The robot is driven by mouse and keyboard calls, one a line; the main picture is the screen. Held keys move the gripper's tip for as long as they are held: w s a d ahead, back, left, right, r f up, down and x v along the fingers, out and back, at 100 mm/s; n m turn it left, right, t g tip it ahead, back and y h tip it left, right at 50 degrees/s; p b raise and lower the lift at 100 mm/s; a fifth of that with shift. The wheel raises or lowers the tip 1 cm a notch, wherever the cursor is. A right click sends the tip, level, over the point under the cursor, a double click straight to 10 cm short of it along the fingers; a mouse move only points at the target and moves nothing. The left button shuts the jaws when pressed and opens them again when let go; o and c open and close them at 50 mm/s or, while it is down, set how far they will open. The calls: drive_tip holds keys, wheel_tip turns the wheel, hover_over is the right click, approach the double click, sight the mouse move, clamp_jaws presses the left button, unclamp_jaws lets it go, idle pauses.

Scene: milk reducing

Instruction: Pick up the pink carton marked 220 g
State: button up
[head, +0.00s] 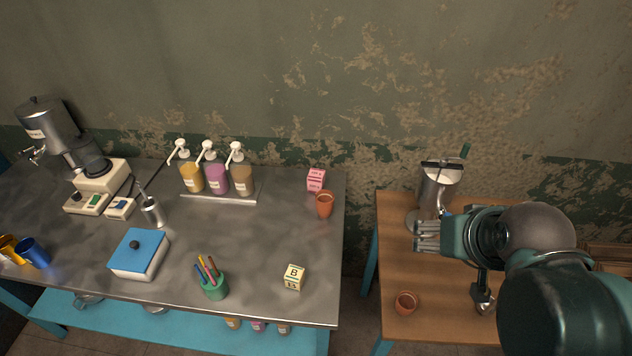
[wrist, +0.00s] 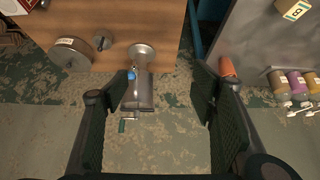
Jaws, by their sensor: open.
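The pink carton (head: 316,179) stands upright at the back right of the metal-topped table, against the wall side. Its marking is too small to read. A terracotta cup (head: 324,205) stands just in front of it. My gripper (head: 426,236) is open and empty, over the wooden table to the right of the carton and well apart from it. The carton does not show there; the right finger covers part of the area beside the terracotta cup (wrist: 227,67).
A metal machine with a crank (head: 438,188) stands on the wooden table (head: 395,260) close to my gripper. A gap separates the two tables. Pump bottles (head: 214,177) stand left of the carton. A cream block (head: 293,277) and pen cup (head: 214,286) are nearer the front.

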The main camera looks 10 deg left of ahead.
drive_tip(key=shift+c, duration=0.3)
drive_tip(key=w+a+r+m+g+p, duration=0.1)
drive_tip(key=w+a+r+m, duration=0.15)
drive_tip(key=w, duration=0.35)
drive_tip(key=w+a+r+m+g+p, duration=0.1)
drive_tip(key=w+a+r+m, duration=0.15)
drive_tip(key=w, duration=0.35)
drive_tip(key=m+g+p, duration=0.5)
drive_tip(key=m, duration=0.9)
hover_over(316, 173)
drive_tip(key=f, duration=1.9)
drive_tip(key=shift+s+d+f, duration=0.2)
drive_tip(key=shift+d, duration=0.15)
drive_tip(key=shift+w+a+f+m, duration=0.1)
drive_tip(key=shift+a+f+m, duration=0.2)
drive_tip(key=shift+f, duration=0.2)
drive_tip(key=shift+f, duration=1.3)
